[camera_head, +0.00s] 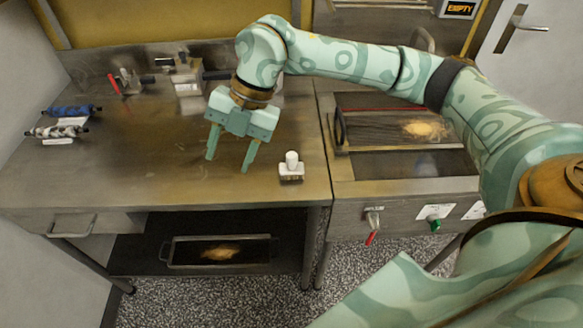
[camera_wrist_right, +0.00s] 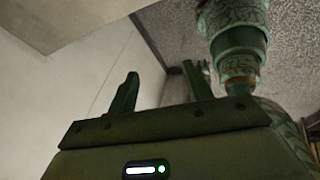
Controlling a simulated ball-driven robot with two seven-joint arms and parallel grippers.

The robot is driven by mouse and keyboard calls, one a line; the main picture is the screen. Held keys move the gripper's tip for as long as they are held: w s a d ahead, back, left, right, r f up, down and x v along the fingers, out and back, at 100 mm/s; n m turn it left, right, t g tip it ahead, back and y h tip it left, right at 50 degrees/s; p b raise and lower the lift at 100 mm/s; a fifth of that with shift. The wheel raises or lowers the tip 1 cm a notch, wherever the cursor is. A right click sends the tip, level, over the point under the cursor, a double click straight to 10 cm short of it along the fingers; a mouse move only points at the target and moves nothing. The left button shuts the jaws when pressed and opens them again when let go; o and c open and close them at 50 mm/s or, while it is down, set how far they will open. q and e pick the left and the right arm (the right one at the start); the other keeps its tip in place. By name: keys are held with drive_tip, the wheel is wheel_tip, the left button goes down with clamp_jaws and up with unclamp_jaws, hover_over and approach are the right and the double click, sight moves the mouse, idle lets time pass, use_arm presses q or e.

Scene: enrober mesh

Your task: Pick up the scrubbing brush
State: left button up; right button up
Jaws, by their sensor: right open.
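A small brush-like block (camera_head: 291,172) with a pale rounded knob and a white lower part stands upright on the steel worktable (camera_head: 190,178), near its front right corner. It appears to be the scrubbing brush. My right gripper (camera_head: 228,164) is open and empty, above the table to the left of the brush. Its fingers point down and do not touch the brush. In the right wrist view the two fingers (camera_wrist_right: 160,70) stand apart with nothing between them, and no brush shows there. My left gripper is not in view.
A blue roller (camera_head: 72,110) and a black-and-white one (camera_head: 56,131) lie at the table's left. A metal fixture (camera_head: 186,75) and red-handled item (camera_head: 113,84) stand at the back. A machine with a mesh bed (camera_head: 380,131) adjoins on the right. A tray (camera_head: 168,257) sits below.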

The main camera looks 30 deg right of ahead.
drive_tip(key=w+d+r+m+h, duration=0.1)
drive_tip(key=d+r+m+h, duration=0.15)
drive_tip(key=d, duration=0.45)
drive_tip(key=w+d+r+m+h, duration=0.1)
drive_tip(key=d+r+m+h, duration=0.2)
drive_tip(key=d, duration=0.4)
drive_tip(key=m+b, duration=0.1)
drive_tip(key=b, duration=0.2)
hover_over(292, 155)
wheel_tip(292, 155, down, 11)
drive_tip(key=shift+w+a+f, duration=0.1)
drive_tip(key=shift+a+f, duration=0.05)
drive_tip(key=shift+f, duration=0.05)
wheel_tip(292, 155, down, 6)
drive_tip(key=shift+r+b, duration=0.1)
drive_tip(key=shift+b, duration=0.55)
drive_tip(key=shift+c, duration=0.9)
drive_tip(key=c, duration=0.9)
